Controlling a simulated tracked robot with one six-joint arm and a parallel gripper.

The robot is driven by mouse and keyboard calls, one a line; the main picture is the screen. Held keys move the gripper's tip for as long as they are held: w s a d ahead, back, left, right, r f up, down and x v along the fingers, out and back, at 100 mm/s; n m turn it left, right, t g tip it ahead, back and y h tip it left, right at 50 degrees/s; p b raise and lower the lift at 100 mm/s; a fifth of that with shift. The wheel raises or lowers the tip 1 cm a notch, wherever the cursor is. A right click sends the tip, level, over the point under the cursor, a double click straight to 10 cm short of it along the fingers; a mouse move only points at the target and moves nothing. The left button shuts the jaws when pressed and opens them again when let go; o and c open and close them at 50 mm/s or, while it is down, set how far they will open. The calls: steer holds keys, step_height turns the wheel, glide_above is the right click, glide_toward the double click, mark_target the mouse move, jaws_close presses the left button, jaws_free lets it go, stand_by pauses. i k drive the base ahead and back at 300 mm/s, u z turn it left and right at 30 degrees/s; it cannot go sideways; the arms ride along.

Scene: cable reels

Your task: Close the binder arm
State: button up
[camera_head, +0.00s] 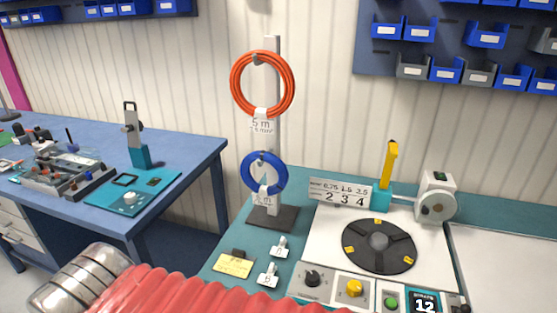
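Two upright arms show, and no label tells which is the binder arm. A grey arm with a black handle (131,117) stands raised from a teal block (141,156) on the left bench. A yellow lever (389,162) stands nearly upright, tilted slightly right, on a teal block (381,196) behind the turntable at right. The turntable (379,245) is a dark disc with yellow clips, and no cable shows on it. My gripper is not in view. A red ribbed sleeve and metal cylinder at the bottom seem to be my arm.
A post (275,110) holds an orange coil (234,85) and a blue coil (247,176). A number sign (341,193), a white measuring unit (437,206), and a control panel (331,286) surround the turntable. A yellow note (234,264) and tags lie left. A gap separates the benches.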

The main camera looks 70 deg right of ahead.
mark_target(392, 150)
steer(key=z, duration=3.35)
